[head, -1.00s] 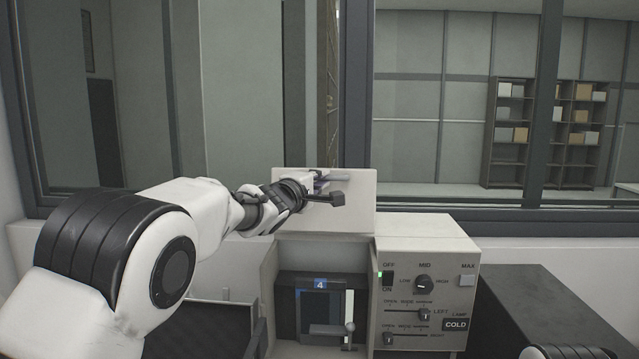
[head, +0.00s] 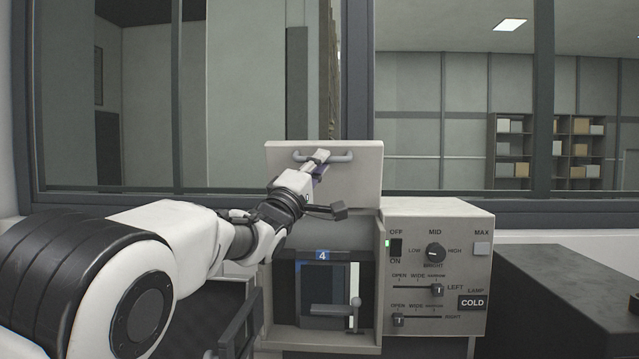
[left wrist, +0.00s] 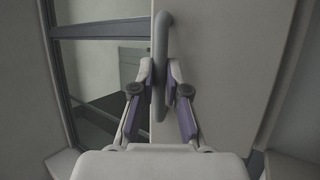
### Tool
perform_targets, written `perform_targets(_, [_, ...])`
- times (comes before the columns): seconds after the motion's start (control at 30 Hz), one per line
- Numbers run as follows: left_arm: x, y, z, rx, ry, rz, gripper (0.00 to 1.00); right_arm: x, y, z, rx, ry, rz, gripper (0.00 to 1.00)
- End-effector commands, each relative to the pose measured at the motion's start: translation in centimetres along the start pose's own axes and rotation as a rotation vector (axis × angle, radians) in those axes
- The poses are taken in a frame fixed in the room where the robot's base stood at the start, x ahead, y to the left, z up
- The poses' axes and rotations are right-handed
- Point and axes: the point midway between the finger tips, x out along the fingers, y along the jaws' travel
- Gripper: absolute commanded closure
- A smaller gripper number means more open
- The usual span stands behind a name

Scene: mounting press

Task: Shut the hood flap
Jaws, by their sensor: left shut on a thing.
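The hood flap (head: 345,184) is a pale flat panel that stands raised above the open front of the press in the head view. A grey bar handle (head: 343,156) runs across it near its top edge. My left gripper (head: 319,158) is shut on this handle. In the left wrist view, the handle (left wrist: 162,40) runs up between the two fingers (left wrist: 160,80), with the flap (left wrist: 215,65) behind it. Below the flap, the hood's opening shows a dark unit with a blue "4" label (head: 322,255). My right gripper is not in view.
A control box (head: 463,225) with a knob, sliders and a COLD lamp adjoins the opening on the right. A dark block (head: 560,285) stands further right. A window frame (head: 450,212) is behind the press. My left forearm covers the lower left.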

Motion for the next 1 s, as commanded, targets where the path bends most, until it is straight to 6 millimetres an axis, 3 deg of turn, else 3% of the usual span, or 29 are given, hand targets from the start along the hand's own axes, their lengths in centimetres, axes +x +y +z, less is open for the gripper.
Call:
perform_targets(0.03, [-0.49,-0.65,0.26,0.006,-0.001,0.012,1.00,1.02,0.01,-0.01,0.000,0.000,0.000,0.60])
perform_targets(0.13, [-0.67,-0.58,0.33,0.014,-0.001,0.033,1.00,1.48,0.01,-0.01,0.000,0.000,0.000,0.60])
perform_targets(0.6, [-0.66,-0.30,0.34,0.021,-0.001,0.048,1.00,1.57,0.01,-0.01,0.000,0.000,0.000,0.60])
perform_targets(0.63, [-0.66,-0.30,0.34,0.021,-0.001,0.048,0.76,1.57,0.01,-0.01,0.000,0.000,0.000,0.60])
perform_targets(0.67, [-0.65,-0.30,0.34,0.021,-0.001,0.048,0.65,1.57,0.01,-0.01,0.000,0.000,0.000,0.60])
perform_targets(0.7, [-0.65,-0.29,0.33,0.021,-0.001,0.048,0.61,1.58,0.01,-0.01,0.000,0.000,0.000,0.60])
perform_targets(1.0, [-0.78,-0.26,0.29,0.020,-0.001,0.048,0.61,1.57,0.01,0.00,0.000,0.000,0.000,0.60])
